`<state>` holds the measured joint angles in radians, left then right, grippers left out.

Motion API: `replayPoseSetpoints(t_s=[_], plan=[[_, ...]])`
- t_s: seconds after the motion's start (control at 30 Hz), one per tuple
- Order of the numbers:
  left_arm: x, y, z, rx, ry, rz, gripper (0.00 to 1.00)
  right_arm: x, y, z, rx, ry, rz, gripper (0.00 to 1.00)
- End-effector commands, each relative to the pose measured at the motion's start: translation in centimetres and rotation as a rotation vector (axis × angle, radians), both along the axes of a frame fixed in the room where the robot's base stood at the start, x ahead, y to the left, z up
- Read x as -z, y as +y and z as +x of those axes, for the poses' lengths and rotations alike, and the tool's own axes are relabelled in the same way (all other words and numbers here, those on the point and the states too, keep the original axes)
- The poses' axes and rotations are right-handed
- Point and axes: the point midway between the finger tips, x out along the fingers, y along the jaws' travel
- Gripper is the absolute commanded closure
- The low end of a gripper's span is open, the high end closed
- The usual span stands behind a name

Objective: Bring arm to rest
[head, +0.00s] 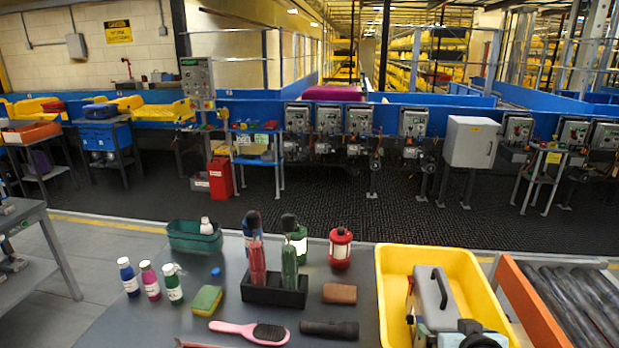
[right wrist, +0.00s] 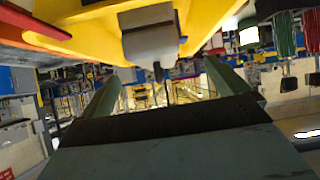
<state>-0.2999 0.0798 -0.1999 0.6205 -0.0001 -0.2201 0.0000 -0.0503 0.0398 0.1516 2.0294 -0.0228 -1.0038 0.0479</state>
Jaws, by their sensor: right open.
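My right gripper (head: 440,323) shows at the bottom right of the head view, over the near part of the yellow tray (head: 392,262). Its two fingers are apart, and they also show in the right wrist view (right wrist: 163,85) with nothing held between them. A grey case with a black handle (head: 432,293) is in the tray just beyond the gripper. The grey body ahead of the fingers in the wrist view appears to be this case. Its lower part is hidden. My left gripper is not in view.
Left of the tray, the dark table holds a green bin (head: 195,238), several bottles, a black holder (head: 274,291), a pink hairbrush (head: 250,331), a brown block (head: 339,293) and a red lantern (head: 340,248). A roller conveyor (head: 575,295) with an orange side rail lies at right.

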Motion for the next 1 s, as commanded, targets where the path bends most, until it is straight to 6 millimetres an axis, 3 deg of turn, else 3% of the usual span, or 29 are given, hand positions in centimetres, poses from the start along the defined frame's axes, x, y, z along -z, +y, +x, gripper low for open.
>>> replayPoseSetpoints(t_s=[0.1,0.2,0.4,0.63,0.7,1.0], plan=[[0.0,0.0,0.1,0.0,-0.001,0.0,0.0,3.0,2.9,-5.8,-0.076,0.168,-0.012,0.01],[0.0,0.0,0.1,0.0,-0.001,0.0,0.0,4.7,5.1,-10.6,-0.136,0.299,-0.016,0.01],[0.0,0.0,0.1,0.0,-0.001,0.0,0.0,6.2,8.0,-17.7,-0.223,0.483,-0.013,0.01],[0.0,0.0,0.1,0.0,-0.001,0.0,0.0,6.5,10.3,-24.5,-0.304,0.651,-0.002,0.01],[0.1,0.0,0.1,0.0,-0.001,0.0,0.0,6.7,10.8,-26.0,-0.324,0.691,0.001,0.01],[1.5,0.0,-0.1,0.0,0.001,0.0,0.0,14.5,10.9,-24.5,-0.321,0.71,0.004,0.01]])
